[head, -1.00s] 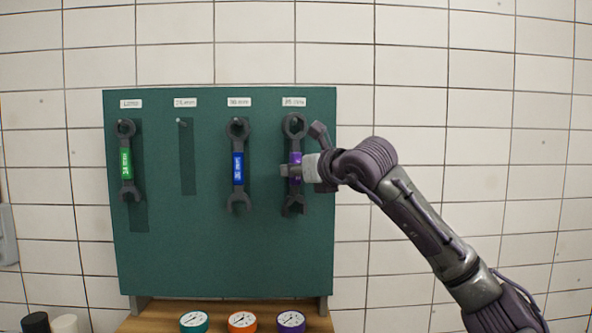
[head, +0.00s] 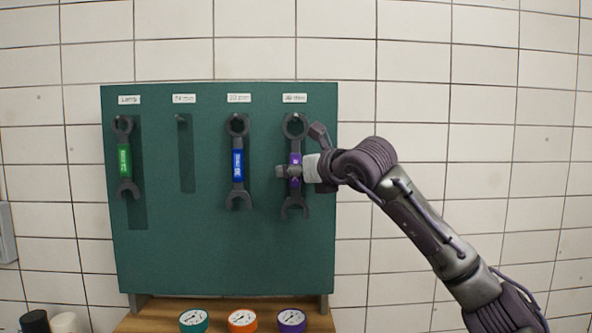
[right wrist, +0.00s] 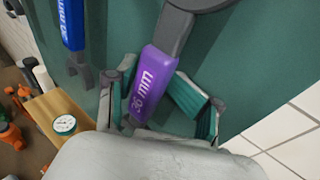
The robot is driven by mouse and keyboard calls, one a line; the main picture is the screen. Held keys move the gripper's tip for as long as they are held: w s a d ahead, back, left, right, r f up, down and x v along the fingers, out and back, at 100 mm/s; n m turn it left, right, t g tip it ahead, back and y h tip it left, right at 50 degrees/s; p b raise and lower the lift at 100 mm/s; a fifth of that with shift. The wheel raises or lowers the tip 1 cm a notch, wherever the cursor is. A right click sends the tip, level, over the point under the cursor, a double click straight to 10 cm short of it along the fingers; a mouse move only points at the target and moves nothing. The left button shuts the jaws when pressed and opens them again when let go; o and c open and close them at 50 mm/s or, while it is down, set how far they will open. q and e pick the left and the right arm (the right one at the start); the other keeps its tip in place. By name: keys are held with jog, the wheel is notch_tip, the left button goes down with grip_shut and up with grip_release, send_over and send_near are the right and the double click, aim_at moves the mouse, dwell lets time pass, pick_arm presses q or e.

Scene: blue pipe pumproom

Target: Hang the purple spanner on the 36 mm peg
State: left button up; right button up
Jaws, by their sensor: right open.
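The purple spanner (head: 295,147) hangs upright at the board's rightmost peg (head: 296,117), its ring end around the peg. The label (head: 294,98) above it appears to read 36 mm. My right gripper (head: 296,172) is open around the purple handle. In the right wrist view the purple band (right wrist: 148,82), marked 36 mm, lies between the spread fingers (right wrist: 160,95), with a gap to the right-hand finger; contact on the left side is unclear. My left gripper is in neither view.
On the green board (head: 200,245) hang a green-banded spanner (head: 125,160) at the far left and a blue-banded spanner (head: 238,165) left of the purple one. The second peg (head: 181,119) is empty. Gauges (head: 242,320) sit on a wooden ledge (head: 160,322) below.

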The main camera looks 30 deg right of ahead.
jog(key=s+r, duration=0.2)
jog(key=s, duration=0.9)
jog(key=shift+s, duration=0.35)
